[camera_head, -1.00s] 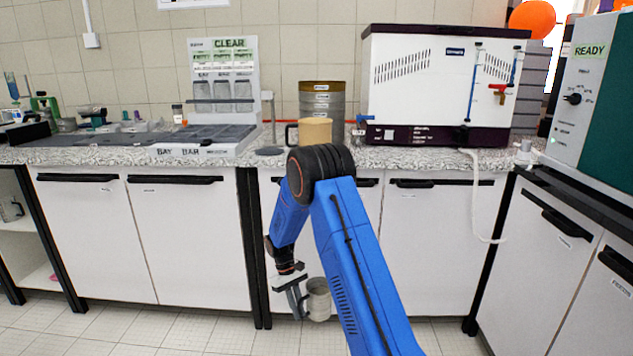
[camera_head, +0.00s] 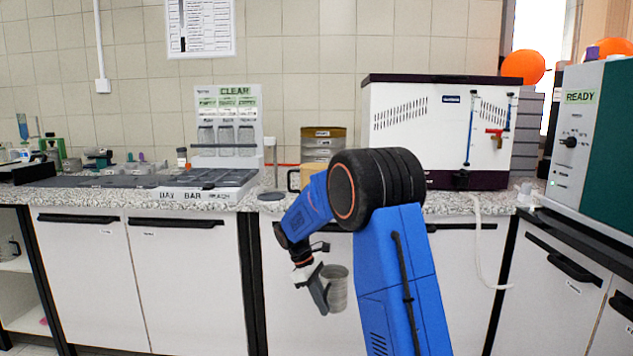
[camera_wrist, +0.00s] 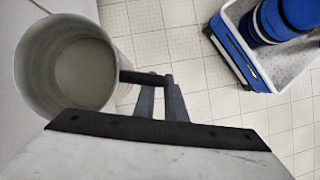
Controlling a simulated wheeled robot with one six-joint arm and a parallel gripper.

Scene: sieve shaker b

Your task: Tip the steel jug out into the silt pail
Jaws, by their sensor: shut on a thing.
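The steel jug (camera_head: 337,288) hangs in front of the counter's cupboard doors, roughly upright with its mouth up. My gripper (camera_head: 318,288) is shut on its handle, on the jug's left side in the head view. In the wrist view the jug (camera_wrist: 30,75) is at the upper left, and I look down into its mouth. A flat greyish surface shows inside; I cannot tell whether it is contents or the bare bottom. The gripper's fingers (camera_wrist: 158,95) meet at the dark handle. I cannot make out a silt pail in either view.
A speckled counter (camera_head: 270,186) runs above the jug. On it stand a brass-and-steel sieve stack (camera_head: 323,142), a tan vessel partly behind my arm, a grey tray (camera_head: 205,190) and a white machine (camera_head: 420,130). Open shelves are at far left. Tiled floor shows below.

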